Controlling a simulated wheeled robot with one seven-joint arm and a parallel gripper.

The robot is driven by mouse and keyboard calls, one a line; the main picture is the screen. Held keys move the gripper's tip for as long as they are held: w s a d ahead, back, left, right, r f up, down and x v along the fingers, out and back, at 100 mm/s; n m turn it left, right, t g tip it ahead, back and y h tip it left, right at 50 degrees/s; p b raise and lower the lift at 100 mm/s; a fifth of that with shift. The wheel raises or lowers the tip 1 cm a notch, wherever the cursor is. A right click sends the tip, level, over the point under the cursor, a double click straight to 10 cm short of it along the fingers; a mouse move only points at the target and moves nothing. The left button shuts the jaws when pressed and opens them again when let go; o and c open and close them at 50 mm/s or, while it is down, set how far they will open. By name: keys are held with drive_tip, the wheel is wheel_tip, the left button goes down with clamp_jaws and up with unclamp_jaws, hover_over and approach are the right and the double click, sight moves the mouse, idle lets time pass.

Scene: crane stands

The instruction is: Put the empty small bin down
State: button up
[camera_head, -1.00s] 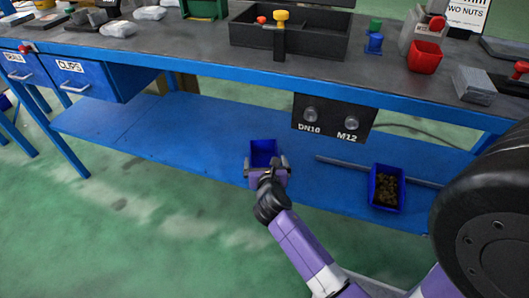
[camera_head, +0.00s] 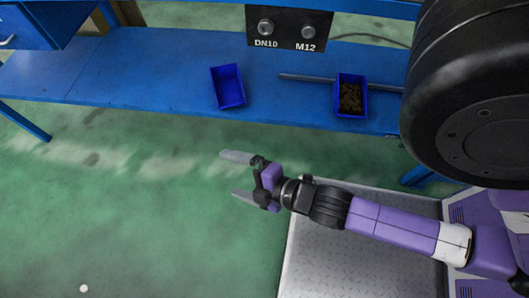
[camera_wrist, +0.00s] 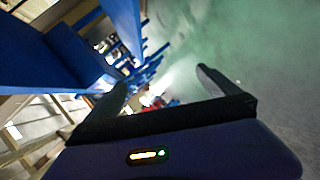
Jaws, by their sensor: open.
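The empty small bin (camera_head: 228,87) is blue and stands on the blue lower shelf (camera_head: 160,65) of the workbench, left of the middle. Nothing shows inside it. My gripper (camera_head: 236,175) is in front of the shelf, over the green floor, apart from the bin and nearer to me. Its two fingers point left in the head view and are spread with nothing between them. In the wrist view, my gripper (camera_wrist: 160,85) also shows its two fingers wide apart and empty. I cannot make out the bin in the wrist view.
A second blue bin (camera_head: 350,96) with brown contents stands to the right on the same shelf. A grey rod (camera_head: 310,78) lies behind it. A black panel marked DN10 and M12 (camera_head: 288,28) hangs above the shelf.

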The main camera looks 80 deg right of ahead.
drive_tip(key=s+a+r+m+t+y, duration=0.1)
drive_tip(key=s+a+r+m, duration=0.1)
drive_tip(key=s+r+m, duration=0.2)
drive_tip(key=s+a+r+m+t+y, duration=0.1)
drive_tip(key=s+a+r+m+y, duration=0.1)
drive_tip(key=r+m, duration=0.4)
drive_tip(key=shift+s+a+r, duration=0.85)
drive_tip(key=shift+s, duration=0.3)
wheel_tip(320, 180, up, 22)
drive_tip(key=p, duration=2.1)
drive_tip(key=shift+f+p, duration=0.25)
drive_tip(key=shift+p, duration=0.05)
